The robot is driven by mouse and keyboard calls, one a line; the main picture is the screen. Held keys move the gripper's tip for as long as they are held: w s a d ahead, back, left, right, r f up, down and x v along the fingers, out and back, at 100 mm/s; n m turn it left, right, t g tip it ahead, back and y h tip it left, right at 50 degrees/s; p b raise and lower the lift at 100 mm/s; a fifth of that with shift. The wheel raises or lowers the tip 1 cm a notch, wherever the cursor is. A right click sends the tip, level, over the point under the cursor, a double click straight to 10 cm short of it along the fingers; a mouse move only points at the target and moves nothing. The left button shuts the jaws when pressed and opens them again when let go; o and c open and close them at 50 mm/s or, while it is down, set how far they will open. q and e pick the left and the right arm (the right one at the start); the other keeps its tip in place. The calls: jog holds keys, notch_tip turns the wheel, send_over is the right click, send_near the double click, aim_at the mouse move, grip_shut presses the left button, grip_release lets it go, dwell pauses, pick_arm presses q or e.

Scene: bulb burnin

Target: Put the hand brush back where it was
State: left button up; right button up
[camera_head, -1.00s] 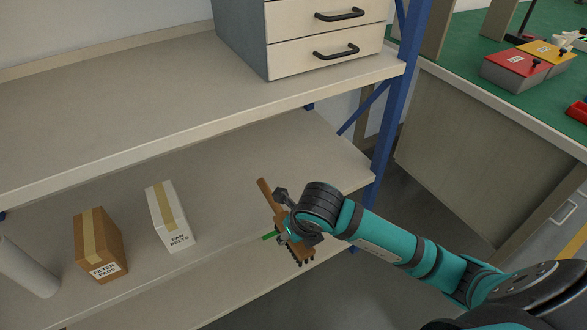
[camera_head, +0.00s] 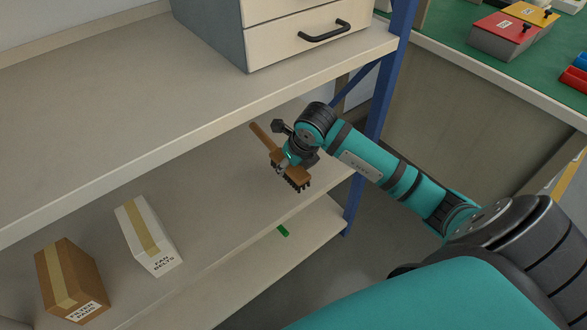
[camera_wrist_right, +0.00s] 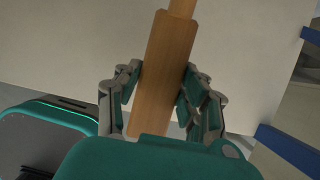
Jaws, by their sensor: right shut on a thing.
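The hand brush (camera_head: 292,174) has a wooden body with dark bristles facing down and a wooden handle pointing up and left. My right gripper (camera_head: 284,163) is shut on it, over the middle shelf (camera_head: 215,215) near its right end. I cannot tell whether the bristles touch the shelf. In the right wrist view the brush's wood (camera_wrist_right: 167,65) runs between the two fingers of the right gripper (camera_wrist_right: 160,95). My left gripper is in neither view.
A white FAN BELTS box (camera_head: 148,237) and a brown FILTER PADS box (camera_head: 70,280) stand to the left on the middle shelf. A drawer cabinet (camera_head: 270,35) stands on the shelf above. A blue post (camera_head: 385,100) is close to my right arm.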

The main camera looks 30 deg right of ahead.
jog(key=shift+w+d, duration=0.6)
jog(key=shift+d, duration=0.3)
jog(key=shift+w+d+f, duration=0.1)
jog(key=shift+f, duration=0.1)
jog(key=shift+f+b, duration=0.5)
jog(key=shift+f, duration=1.15)
jog(key=o, duration=1.1)
jog(key=shift+f, duration=0.1)
